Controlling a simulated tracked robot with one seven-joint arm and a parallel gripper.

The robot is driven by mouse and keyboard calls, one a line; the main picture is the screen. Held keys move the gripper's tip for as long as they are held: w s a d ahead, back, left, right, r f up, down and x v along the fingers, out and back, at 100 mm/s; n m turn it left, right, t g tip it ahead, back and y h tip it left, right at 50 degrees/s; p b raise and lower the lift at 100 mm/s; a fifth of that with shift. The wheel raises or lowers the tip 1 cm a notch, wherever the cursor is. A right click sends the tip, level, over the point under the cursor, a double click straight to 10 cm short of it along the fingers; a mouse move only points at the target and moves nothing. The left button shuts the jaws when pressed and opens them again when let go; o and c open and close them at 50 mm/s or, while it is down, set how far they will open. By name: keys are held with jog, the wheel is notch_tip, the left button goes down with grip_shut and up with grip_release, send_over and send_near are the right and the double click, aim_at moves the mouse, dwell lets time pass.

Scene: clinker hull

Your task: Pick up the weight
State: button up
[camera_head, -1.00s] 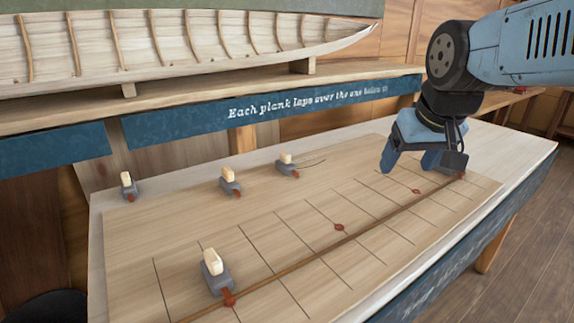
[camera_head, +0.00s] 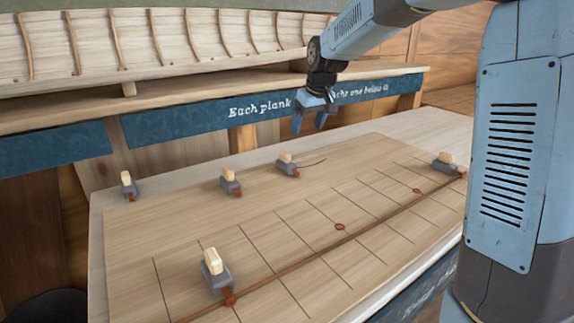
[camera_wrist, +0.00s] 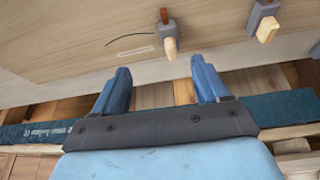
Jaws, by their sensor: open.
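Several grey weights, each with a cream handle and a red tip, sit on the wooden board; the frames do not single one out. One weight (camera_head: 288,166) is at the board's back edge with a dark curved line beside it; it also shows in the wrist view (camera_wrist: 167,32). Others are the near weight (camera_head: 216,274), the right weight (camera_head: 446,163), the back middle weight (camera_head: 230,182) and the far left weight (camera_head: 129,187). My gripper (camera_head: 309,122) is open and empty, above the table's back edge. In the wrist view its fingers (camera_wrist: 161,68) are apart with nothing between them.
The board (camera_head: 150,232) carries ruled lines and a long brown strip (camera_head: 375,224) across it. Behind the table, a blue lettered panel (camera_head: 180,122) runs under a ledge bearing a planked hull (camera_head: 100,50).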

send_near(287, 152)
jog(key=s+r, duration=0.1)
jog(key=shift+n+y, duration=0.3)
jog(key=shift+n, duration=0.1)
jog(key=x, duration=1.4)
jog(key=shift+w+d, duration=0.1)
jog(key=shift+d, duration=0.25)
grip_shut()
